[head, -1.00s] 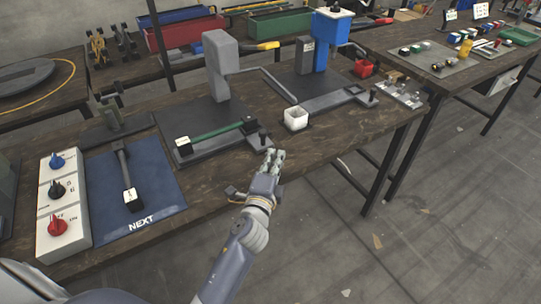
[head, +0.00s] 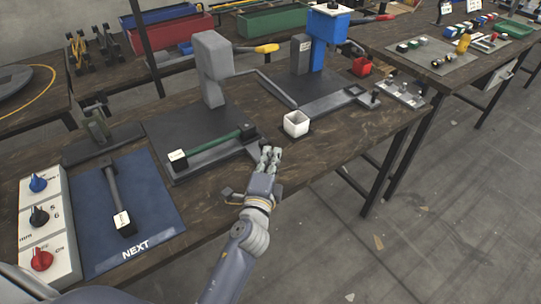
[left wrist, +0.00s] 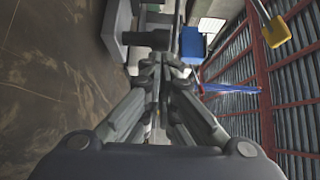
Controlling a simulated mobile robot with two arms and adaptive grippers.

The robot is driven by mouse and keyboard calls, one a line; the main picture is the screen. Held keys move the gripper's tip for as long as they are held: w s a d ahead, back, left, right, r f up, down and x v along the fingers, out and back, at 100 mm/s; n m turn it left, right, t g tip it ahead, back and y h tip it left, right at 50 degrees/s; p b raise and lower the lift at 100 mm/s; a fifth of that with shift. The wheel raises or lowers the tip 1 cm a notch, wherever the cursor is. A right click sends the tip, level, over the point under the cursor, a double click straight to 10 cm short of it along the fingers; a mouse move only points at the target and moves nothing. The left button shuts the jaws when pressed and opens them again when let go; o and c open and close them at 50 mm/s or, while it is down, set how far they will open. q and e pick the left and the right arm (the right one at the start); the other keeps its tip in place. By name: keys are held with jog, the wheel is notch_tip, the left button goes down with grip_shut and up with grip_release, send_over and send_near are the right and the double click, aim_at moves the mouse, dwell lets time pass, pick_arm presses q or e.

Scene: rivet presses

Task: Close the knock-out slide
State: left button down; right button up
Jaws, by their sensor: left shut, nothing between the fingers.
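The grey press (head: 212,68) stands on a dark base plate. A grey slide rail (head: 205,160) runs along the front of this plate, beside a dark green bar (head: 212,144). I take this rail for the knock-out slide, but no label confirms it. My left gripper (head: 270,152) is shut and empty at the rail's right end. Its fingers hide that end and its black knob; contact cannot be told. In the left wrist view the closed fingers (left wrist: 163,62) point at grey parts (left wrist: 115,30). My right gripper is not in view.
A white open box (head: 296,124) stands just right of the fingertips. The blue press (head: 328,42) with its own rail (head: 328,102) is farther right. A blue NEXT mat (head: 158,205) and a knob panel (head: 33,262) lie to the left.

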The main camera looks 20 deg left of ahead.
aim_at(239, 128)
pick_arm(q)
jog(key=shift+w+a, duration=0.4)
jog(key=shift+a, duration=0.05)
jog(key=w+a, duration=0.2)
jog(key=a, duration=0.1)
jog(key=w+a+p, duration=0.1)
jog(key=w+a, duration=0.2)
jog(key=a, duration=0.1)
jog(key=w+a, duration=0.3)
jog(key=shift+w+a, duration=0.1)
jog(key=shift+a, duration=0.25)
jog(key=shift+w+a, duration=0.35)
jog(key=shift+a, duration=0.1)
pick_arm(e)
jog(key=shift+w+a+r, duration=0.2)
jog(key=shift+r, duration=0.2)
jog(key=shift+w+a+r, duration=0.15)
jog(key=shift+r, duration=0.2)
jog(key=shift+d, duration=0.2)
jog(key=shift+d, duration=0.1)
